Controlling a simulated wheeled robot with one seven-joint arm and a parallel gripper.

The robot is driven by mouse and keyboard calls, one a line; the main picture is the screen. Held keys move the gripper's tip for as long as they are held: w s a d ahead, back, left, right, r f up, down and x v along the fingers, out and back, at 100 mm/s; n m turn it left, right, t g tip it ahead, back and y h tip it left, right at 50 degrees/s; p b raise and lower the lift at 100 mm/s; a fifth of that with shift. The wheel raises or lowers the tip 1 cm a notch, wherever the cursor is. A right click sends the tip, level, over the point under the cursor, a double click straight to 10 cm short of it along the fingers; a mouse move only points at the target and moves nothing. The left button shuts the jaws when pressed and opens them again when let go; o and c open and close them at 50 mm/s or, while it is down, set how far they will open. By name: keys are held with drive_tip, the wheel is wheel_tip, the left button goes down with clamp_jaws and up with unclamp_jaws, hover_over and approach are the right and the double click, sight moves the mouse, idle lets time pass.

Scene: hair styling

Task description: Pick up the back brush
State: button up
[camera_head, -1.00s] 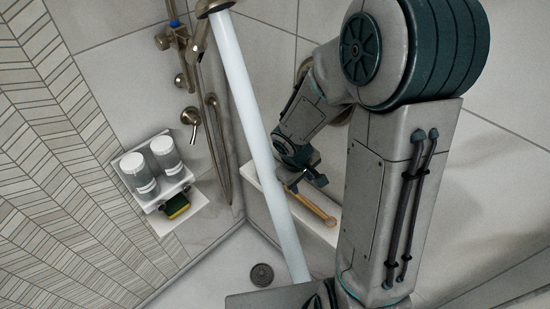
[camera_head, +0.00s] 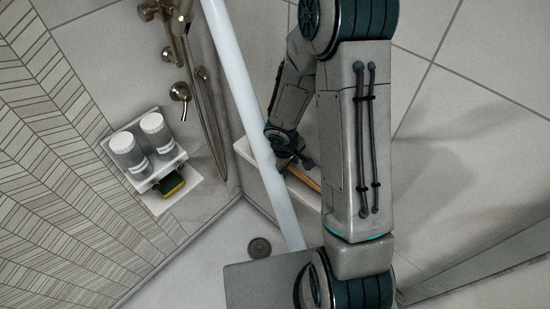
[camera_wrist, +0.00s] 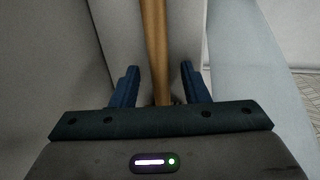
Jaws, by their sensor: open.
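The back brush (camera_head: 304,177) has a long light-brown wooden handle and lies along the white shower ledge. My arm hides much of it in the head view, including its head end. In the wrist view its handle (camera_wrist: 154,45) runs down the middle and passes between the two blue fingers of my gripper (camera_wrist: 158,85). The fingers are apart, with a gap on each side of the handle. In the head view my gripper (camera_head: 294,158) is at the ledge, over the handle. I cannot tell how far the fingertips reach down beside it.
A pale upright pole (camera_head: 244,95) stands left of my arm. A wall shelf (camera_head: 153,181) holds two bottles (camera_head: 157,132) and a sponge (camera_head: 172,184). Shower fittings (camera_head: 181,92) hang on the wall at the top. A drain (camera_head: 259,248) is in the floor. The ledge (camera_head: 243,147) runs under my arm.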

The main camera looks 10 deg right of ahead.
clamp_jaws()
drive_tip(key=shift+r, duration=0.15)
drive_tip(key=shift+s+a+r, duration=0.1)
drive_tip(key=shift+a+r, duration=0.05)
drive_tip(key=shift+r, duration=0.2)
wheel_tip(320, 180, up, 6)
drive_tip(key=shift+r+p, duration=0.15)
drive_tip(key=shift+p, duration=0.7)
drive_tip(key=s+a+b, duration=0.5)
drive_tip(key=s+a, duration=0.6)
drive_tip(key=a, duration=0.5)
drive_tip(key=shift+s+b, duration=0.3)
drive_tip(key=shift+b, duration=0.1)
